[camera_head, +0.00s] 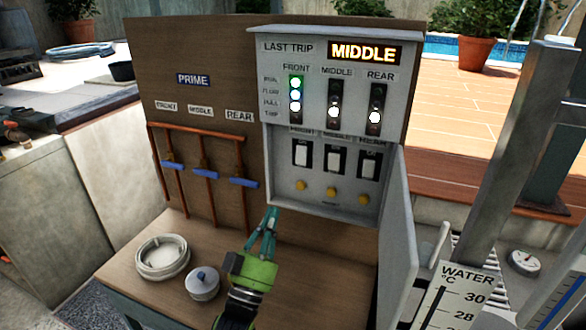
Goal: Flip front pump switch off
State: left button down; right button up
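The front pump switch (301,154) is a white rocker in a black frame, the leftmost of three on the grey control box (330,195). The middle switch (335,160) and rear switch (368,165) are to its right. Which way each rocker is tipped is too small to tell. The front light column (296,93) shows several lit lamps, with green at the top. My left gripper (272,210), with teal fingers, is below and left of the front switch, apart from it. Its fingertips are close together with nothing visible between them. My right gripper is not in view.
Copper pipes with blue valve handles (204,174) are left of the box. The box's open grey door (398,240) stands out on the right. Yellow buttons (332,193) sit below the switches.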

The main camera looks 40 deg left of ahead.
aim_at(299, 154)
pick_arm(q)
jog(key=shift+w+f+p+x, duration=0.3)
jog(key=shift+p+x, duration=0.6)
jog(key=shift+x, duration=1.2)
jog(key=shift+w+f+p+x, duration=0.2)
jog(key=shift+f+p+x, duration=0.5)
jog(key=shift+x, duration=1.45)
jog(key=shift+w+f+p+x, duration=0.1)
jog(key=shift+w+p+x, duration=0.15)
jog(key=shift+p+x, duration=1.4)
jog(key=shift+w+a+r+b, duration=0.25)
jog(key=shift+w+b, duration=0.15)
jog(key=shift+b, duration=0.1)
jog(key=w+f+t+b, duration=0.1)
jog(key=b, duration=0.5)
jog(key=shift+a+f+t, duration=0.1)
jog(key=shift+f+t, duration=0.15)
jog(key=shift+t, duration=0.05)
jog(key=shift+r, duration=0.45)
jog(key=shift+s+f, duration=0.1)
